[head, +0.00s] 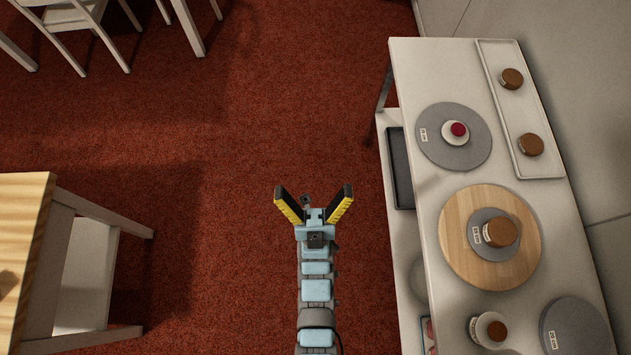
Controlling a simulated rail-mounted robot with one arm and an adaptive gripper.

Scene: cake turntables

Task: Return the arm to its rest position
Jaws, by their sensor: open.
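My gripper (314,205) is open and empty, with its two yellow-and-black fingers spread wide in a V. It hangs over the red carpet, to the left of the white table (424,70) and apart from it. My light-blue arm reaches up from the bottom edge of the head view, nearly straight. Nothing is between the fingers.
The table holds a grey turntable (473,121), a wooden turntable (464,262), another grey disc (575,328) and a white tray (498,88) with two brown items. A wooden-topped table (22,210) stands left. Chairs (80,22) stand upper left. Carpet (230,120) around my gripper is clear.

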